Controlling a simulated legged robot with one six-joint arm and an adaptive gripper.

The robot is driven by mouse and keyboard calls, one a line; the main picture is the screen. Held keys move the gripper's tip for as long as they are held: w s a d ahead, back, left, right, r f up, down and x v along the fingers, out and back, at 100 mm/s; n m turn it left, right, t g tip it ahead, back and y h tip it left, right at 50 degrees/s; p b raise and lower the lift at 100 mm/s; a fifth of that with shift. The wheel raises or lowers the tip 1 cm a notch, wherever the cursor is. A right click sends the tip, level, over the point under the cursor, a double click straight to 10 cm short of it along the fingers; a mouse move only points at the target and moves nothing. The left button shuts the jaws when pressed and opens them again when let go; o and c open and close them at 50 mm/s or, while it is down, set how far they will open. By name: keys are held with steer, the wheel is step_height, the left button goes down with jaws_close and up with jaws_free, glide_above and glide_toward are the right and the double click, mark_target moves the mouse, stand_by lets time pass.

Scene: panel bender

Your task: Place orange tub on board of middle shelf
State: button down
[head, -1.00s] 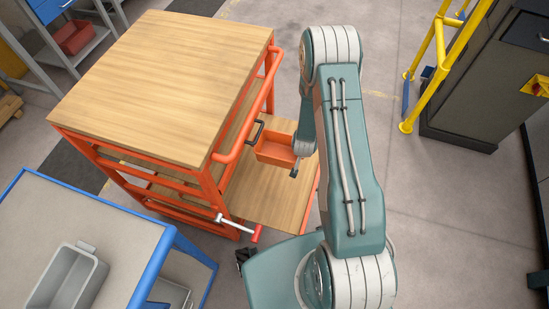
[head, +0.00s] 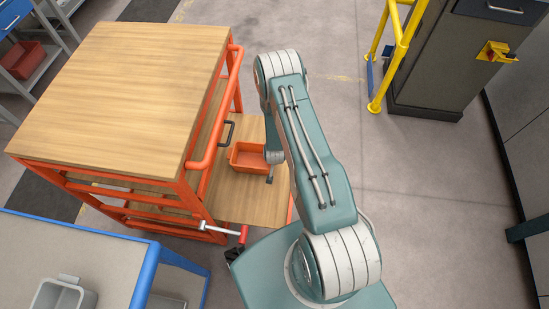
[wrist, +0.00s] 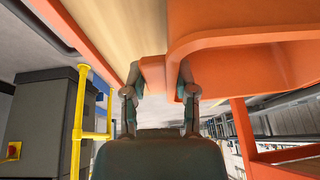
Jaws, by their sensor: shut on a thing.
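The orange tub (head: 248,160) shows in the head view over the pulled-out wooden board (head: 252,203) of the orange cart's middle shelf. My gripper (head: 272,168) is at the tub's right side, partly hidden by my arm. In the wrist view, my gripper (wrist: 158,82) is shut with its fingers on an orange edge of the tub (wrist: 245,45). The wooden board (wrist: 112,30) runs close beside the tub there. I cannot tell whether the tub's base touches the board.
The orange cart (head: 205,165) has a wooden top (head: 130,90) left of the tub. A black handle (head: 228,132) is close beside the tub. A blue-edged table (head: 100,250) with a grey bin (head: 63,293) is at lower left. Yellow rails (head: 390,60) stand at upper right; floor between is clear.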

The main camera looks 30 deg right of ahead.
steer(key=shift+c, duration=2)
jaws_free()
steer(key=shift+a, duration=0.1)
steer(key=s+a+r+n+t+y, duration=0.15)
steer(key=a+r, duration=0.25)
steer(key=r, duration=1.6)
steer(key=s+a+r+n+g+y, duration=0.1)
steer(key=a+r+n, duration=0.15)
steer(key=r, duration=1.65)
steer(key=s+a+r+n, duration=0.1)
steer(key=s+a+r, duration=0.1)
steer(key=s+r, duration=0.7)
steer(key=s+a+r+n, duration=0.1)
steer(key=s+r+n, duration=0.1)
steer(key=s+r, duration=0.7)
steer(key=shift+s+a+r+t, duration=0.35)
steer(key=shift+s+t, duration=0.1)
steer(key=shift+s, duration=0.35)
steer(key=shift+h, duration=0.25)
